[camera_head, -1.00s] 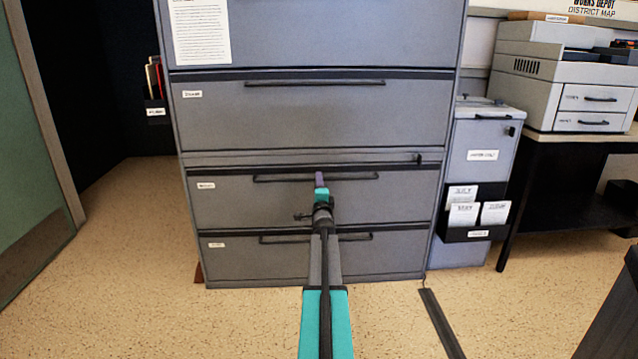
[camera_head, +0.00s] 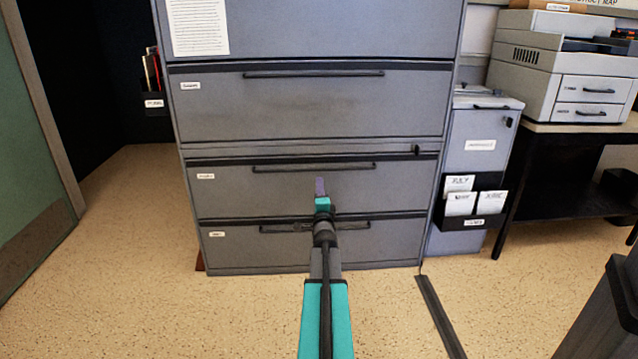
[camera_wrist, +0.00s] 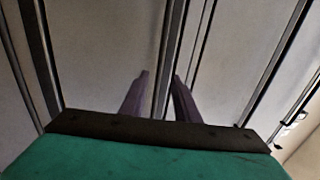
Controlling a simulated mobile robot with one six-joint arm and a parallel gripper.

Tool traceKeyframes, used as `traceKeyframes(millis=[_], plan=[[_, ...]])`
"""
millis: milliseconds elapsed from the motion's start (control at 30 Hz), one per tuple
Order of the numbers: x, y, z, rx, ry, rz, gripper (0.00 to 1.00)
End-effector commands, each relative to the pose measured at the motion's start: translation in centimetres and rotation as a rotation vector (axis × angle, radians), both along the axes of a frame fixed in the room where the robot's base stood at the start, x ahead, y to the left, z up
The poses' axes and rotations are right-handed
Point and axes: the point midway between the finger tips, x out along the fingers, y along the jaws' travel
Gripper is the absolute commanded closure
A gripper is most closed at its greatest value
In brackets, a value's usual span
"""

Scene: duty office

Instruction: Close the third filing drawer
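The grey filing cabinet (camera_head: 310,30) stands straight ahead with its drawer fronts facing me. The third drawer (camera_head: 255,190) down has a long dark handle (camera_head: 314,167) and a small white label. Its front looks about in line with the other fronts; a small opening I cannot rule out. My gripper (camera_head: 320,182) points at this drawer, its tips over the drawer front just below the handle. Contact cannot be told. In the wrist view the two purple fingers (camera_wrist: 160,77) stand apart with nothing held between them; dark drawer edges run behind them.
The second drawer (camera_head: 310,105) and bottom drawer (camera_head: 240,250) look closed. At the right are a small grey cabinet (camera_head: 470,125) with card holders and a desk with a printer (camera_head: 560,75). A dark floor strip (camera_head: 440,315) lies right of my arm. Open floor (camera_head: 150,240) lies left.

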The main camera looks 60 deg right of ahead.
Motion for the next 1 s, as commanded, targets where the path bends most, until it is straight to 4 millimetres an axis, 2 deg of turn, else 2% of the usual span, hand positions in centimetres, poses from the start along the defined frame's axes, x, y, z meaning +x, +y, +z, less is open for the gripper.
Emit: traceKeyframes(millis=[200,400,1000], plan=[[-1.4,1.9,-0.3,0.0,0.0,0.0,0.71],[-2.0,2.8,-0.6,0.001,0.001,0.0,0.71],[-2.1,3.0,-0.7,0.0,0.0,0.0,0.71]])
